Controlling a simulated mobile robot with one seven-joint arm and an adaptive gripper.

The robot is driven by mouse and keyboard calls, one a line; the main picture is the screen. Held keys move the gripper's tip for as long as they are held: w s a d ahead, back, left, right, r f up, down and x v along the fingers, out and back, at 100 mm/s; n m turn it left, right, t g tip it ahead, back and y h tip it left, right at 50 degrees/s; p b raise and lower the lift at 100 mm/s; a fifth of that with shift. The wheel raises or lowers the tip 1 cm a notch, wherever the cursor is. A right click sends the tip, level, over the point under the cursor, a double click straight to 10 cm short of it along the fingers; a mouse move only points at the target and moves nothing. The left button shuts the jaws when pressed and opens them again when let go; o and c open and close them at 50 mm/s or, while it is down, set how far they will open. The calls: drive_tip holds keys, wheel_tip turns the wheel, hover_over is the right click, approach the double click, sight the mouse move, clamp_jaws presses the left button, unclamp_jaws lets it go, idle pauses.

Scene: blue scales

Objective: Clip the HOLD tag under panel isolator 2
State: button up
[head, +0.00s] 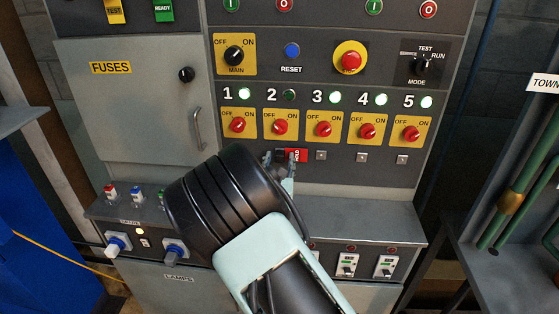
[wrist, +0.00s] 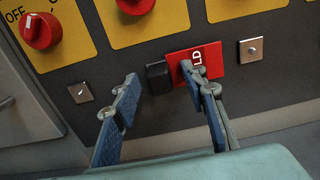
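The red HOLD tag (head: 297,155) is at the panel below isolator 2 (head: 281,127), its red plate reaching right toward isolator 3. In the wrist view the tag (wrist: 214,62) has a black clip block (wrist: 158,76) at its left end, where the metal plate under isolator 2 would sit. My gripper (head: 284,162) is in front of it. In the wrist view my gripper (wrist: 162,84) is open, its fingers apart, with the black block showing between and beyond them. The right finger overlaps the tag's face and hides some lettering; I cannot tell whether it touches.
Bare metal plates show under isolator 1 (wrist: 79,92) and isolator 3 (wrist: 252,50). Lamp 2 (head: 289,95) is dark; the other numbered lamps are lit. A ledge with switches (head: 347,266) juts out below the panel. The fuse door handle (head: 198,129) protrudes at left.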

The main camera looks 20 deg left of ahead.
drive_tip(key=v, duration=1.1)
drive_tip(key=shift+s, duration=0.35)
